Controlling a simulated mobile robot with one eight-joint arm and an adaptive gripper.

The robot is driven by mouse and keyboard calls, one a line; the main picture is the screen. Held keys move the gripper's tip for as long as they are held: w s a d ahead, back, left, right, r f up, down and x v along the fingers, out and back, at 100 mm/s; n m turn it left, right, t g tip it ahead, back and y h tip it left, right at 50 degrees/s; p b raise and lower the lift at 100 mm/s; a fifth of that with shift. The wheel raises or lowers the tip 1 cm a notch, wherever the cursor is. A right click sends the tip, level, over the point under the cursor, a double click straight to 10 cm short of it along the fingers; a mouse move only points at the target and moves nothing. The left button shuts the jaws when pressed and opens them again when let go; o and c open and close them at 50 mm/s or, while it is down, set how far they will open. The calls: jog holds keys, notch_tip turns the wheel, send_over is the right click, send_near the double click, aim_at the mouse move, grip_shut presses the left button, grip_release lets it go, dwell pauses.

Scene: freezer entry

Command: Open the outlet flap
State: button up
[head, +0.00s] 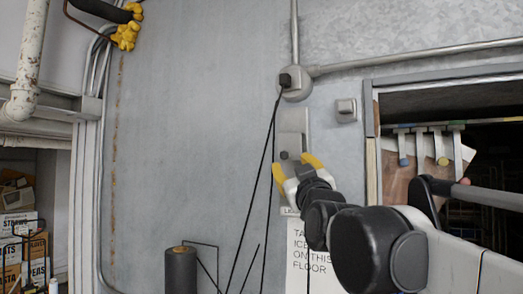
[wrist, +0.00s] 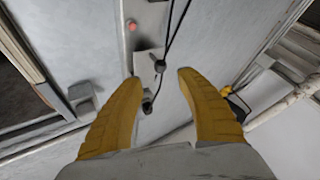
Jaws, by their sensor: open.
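A tall grey wall plate (head: 292,122) is on the metal wall below a round conduit box (head: 297,84) with a black plug and cord. The plate also shows in the wrist view (wrist: 147,63), beside a dark round fitting (wrist: 160,66). I cannot tell which part is the outlet flap or whether it is open. My gripper (head: 296,165) has yellow fingers spread apart at the plate's lower end in the head view. In the wrist view my gripper (wrist: 158,80) is open and empty, with the plate beyond the fingertips. Contact cannot be told.
Black cords (head: 262,180) hang beside the plate. A small grey box (head: 345,110) is to its right, near a dark opening with a metal frame. A sign (head: 309,250) is below. A red button (wrist: 131,26) shows in the wrist view.

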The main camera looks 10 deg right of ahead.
aim_at(285, 157)
jog(key=p+x, duration=0.1)
jog(key=x, duration=0.7)
jog(key=shift+p, duration=0.3)
grip_shut()
